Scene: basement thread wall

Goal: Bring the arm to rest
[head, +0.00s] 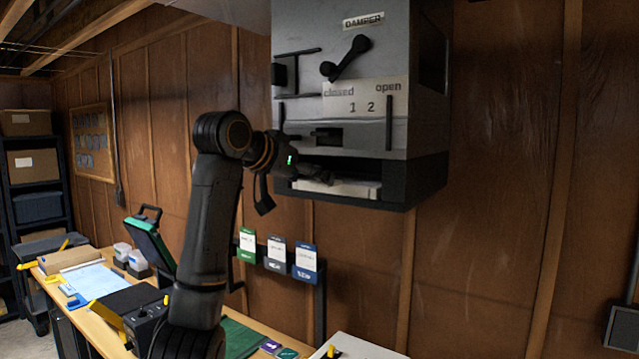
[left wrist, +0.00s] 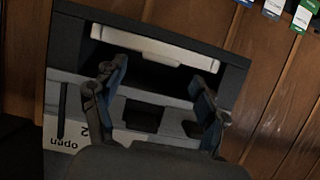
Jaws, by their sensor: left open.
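My left arm reaches up from the bottom of the head view. Its left gripper (head: 318,174) is at the lower front of a grey wall-mounted box (head: 425,120). In the left wrist view the gripper (left wrist: 158,82) has its two fingers spread, with nothing between them. The box's dark lower slot and a pale panel (left wrist: 155,48) lie beyond the fingers; the pale panel also shows in the head view (head: 345,188). Whether the fingertips touch the box cannot be told. My right gripper is in neither view.
The box carries a black lever (head: 345,58) under a "DAMPER" label, tilted, and a "closed / open" plate (head: 365,98). Several coloured cards (head: 276,255) hang below on the wall. A cluttered workbench (head: 100,315) runs lower left; shelves (head: 35,170) stand at the far left.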

